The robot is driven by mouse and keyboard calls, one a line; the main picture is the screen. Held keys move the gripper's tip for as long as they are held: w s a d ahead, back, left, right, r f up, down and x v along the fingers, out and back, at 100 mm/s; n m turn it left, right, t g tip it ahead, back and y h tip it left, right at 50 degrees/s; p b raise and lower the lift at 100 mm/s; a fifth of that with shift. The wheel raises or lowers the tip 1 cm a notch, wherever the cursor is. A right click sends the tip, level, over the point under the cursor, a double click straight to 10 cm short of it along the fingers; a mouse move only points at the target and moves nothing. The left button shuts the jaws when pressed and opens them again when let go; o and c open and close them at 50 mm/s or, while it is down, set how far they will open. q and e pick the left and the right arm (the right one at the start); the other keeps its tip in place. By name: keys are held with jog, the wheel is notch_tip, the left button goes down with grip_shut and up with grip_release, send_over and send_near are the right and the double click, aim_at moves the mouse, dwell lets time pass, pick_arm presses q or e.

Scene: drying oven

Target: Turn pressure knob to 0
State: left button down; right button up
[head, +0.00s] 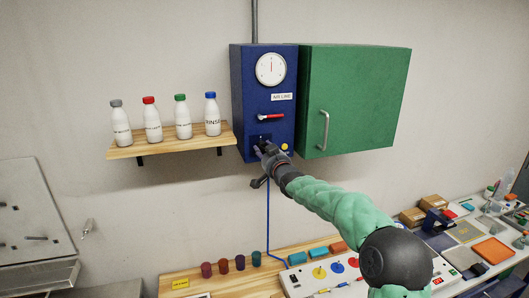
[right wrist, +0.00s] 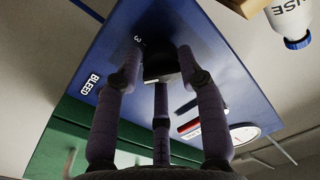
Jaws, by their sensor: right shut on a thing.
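The blue air line box (head: 285,80) hangs on the wall with a round white gauge (head: 270,69) whose needle points about straight up. My right gripper (head: 266,150) is at the lower front of the box and hides the pressure knob in the head view. In the right wrist view the black knob (right wrist: 160,55) sits between the fingers of the right gripper (right wrist: 159,72), which are shut on it. A white "3" shows on the panel beside the knob; the knob's pointer cannot be made out. My left gripper is not in view.
A red lever (head: 271,117) is above the knob and a yellow button (head: 285,147) to its right. A green cabinet (head: 365,95) adjoins the box on the right. A shelf (head: 150,149) with several bottles is on the left. A cluttered bench is below.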

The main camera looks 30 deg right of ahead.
jog(key=shift+a+f+b, duration=0.1)
jog(key=shift+f+b, duration=0.2)
jog(key=shift+b, duration=0.05)
dwell(0.3)
